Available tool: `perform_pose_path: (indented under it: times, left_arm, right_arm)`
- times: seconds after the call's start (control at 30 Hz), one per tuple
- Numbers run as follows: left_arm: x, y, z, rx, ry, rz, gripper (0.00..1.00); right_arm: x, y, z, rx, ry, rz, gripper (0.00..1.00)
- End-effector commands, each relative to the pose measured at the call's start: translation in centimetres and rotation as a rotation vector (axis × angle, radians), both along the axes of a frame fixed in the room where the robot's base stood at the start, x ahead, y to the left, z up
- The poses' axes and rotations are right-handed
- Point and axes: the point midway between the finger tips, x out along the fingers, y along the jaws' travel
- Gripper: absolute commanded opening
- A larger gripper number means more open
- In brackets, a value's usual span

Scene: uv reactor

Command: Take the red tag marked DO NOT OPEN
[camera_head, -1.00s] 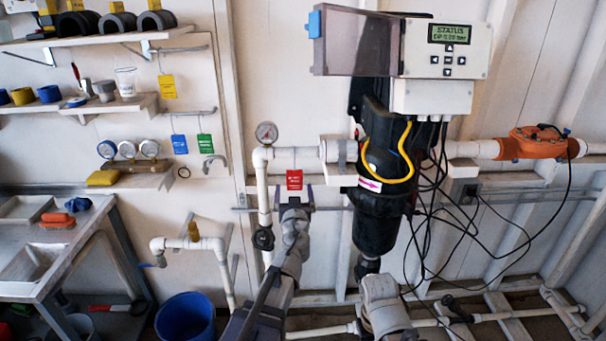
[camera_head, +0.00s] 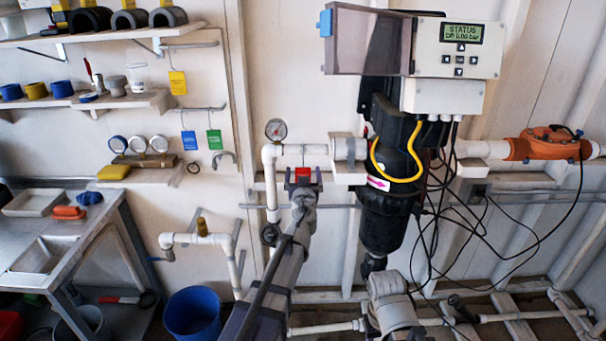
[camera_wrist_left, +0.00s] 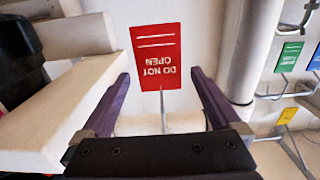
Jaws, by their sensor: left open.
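The red tag (camera_head: 302,174) marked DO NOT OPEN hangs below the white pipe at the middle of the head view. In the left wrist view the tag (camera_wrist_left: 155,57) appears upside down, with its white lettering readable and a thin rod or wire at its lower edge. My left gripper (camera_head: 304,181) is open, with one finger on each side of the tag in the head view. In the wrist view the open left gripper (camera_wrist_left: 160,78) has the tag between and beyond its fingertips; contact cannot be told. My right gripper is not in view.
A pressure gauge (camera_head: 276,129) stands on the pipe just left of the tag. The black reactor housing (camera_head: 386,225) with its yellow hose is close on the right. Yellow (camera_head: 178,83), blue (camera_head: 189,141) and green (camera_head: 214,139) tags hang on the left wall.

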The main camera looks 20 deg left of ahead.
Motion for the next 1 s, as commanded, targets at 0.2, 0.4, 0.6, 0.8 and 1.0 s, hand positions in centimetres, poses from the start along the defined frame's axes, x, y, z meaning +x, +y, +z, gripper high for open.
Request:
perform_pose_path:
  times: [0.2,0.4,0.6,0.8,1.0]
  left_arm:
    - [0.97,0.32,-0.06,0.0,0.0,0.0,0.97]
    - [0.93,0.3,-0.06,0.0,0.0,0.0,0.84]
    - [0.94,0.29,-0.06,0.0,0.0,0.0,0.61]
    - [0.94,0.29,-0.06,0.0,0.0,0.0,0.39]
    - [0.94,0.29,-0.06,0.0,0.0,0.0,0.17]
  right_arm:
    - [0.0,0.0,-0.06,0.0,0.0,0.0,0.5]
    - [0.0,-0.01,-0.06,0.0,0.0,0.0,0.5]
    - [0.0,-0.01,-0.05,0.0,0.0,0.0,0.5]
    - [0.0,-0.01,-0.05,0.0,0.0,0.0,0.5]
    - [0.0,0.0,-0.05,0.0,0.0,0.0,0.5]
